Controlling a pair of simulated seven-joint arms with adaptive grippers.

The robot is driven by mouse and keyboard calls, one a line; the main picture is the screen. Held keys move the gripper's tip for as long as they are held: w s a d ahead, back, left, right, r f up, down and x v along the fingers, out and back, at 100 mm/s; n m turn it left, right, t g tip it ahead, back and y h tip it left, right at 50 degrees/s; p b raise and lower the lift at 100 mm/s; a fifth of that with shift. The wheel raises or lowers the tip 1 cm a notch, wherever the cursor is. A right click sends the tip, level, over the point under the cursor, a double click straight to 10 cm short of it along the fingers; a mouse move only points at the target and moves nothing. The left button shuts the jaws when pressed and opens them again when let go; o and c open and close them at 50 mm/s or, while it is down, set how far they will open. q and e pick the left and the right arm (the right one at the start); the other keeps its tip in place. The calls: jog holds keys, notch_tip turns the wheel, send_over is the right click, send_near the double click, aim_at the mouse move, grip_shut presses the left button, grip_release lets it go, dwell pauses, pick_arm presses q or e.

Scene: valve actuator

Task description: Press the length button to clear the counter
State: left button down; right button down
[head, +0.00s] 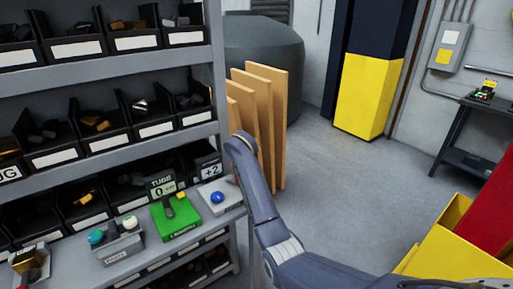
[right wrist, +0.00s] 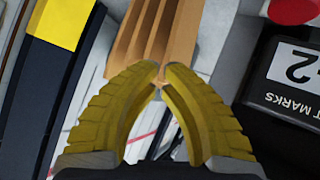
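A grey plate with a round blue button (head: 217,197) sits on the shelf, below a "+2" sign (head: 208,170). Left of it is a green unit (head: 176,216) with a "TUBE 0" display (head: 161,187) and a yellow part on top. Further left, a grey box (head: 118,243) carries a teal and a white button. I cannot read which one is the length button. My right arm reaches up beside the shelf; its gripper is hidden in the head view. In the right wrist view my right gripper (right wrist: 161,76) has its yellow fingertips together, with nothing seen between them. My left gripper is not in view.
Shelves with black bins (head: 107,132) rise above the buttons. Wooden boards (head: 262,120) lean beside the shelf, behind my right arm. The "+2" sign also shows inverted in the right wrist view (right wrist: 300,65). A yellow bin (head: 450,250) stands at right; the floor between is clear.

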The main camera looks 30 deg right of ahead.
jog(key=shift+h, duration=0.6)
jog(key=shift+w+d+f, duration=0.1)
jog(key=shift+w+d, duration=0.05)
jog(key=shift+d, duration=1.05)
jog(key=shift+w+d+f, duration=0.1)
jog(key=shift+d, duration=1.1)
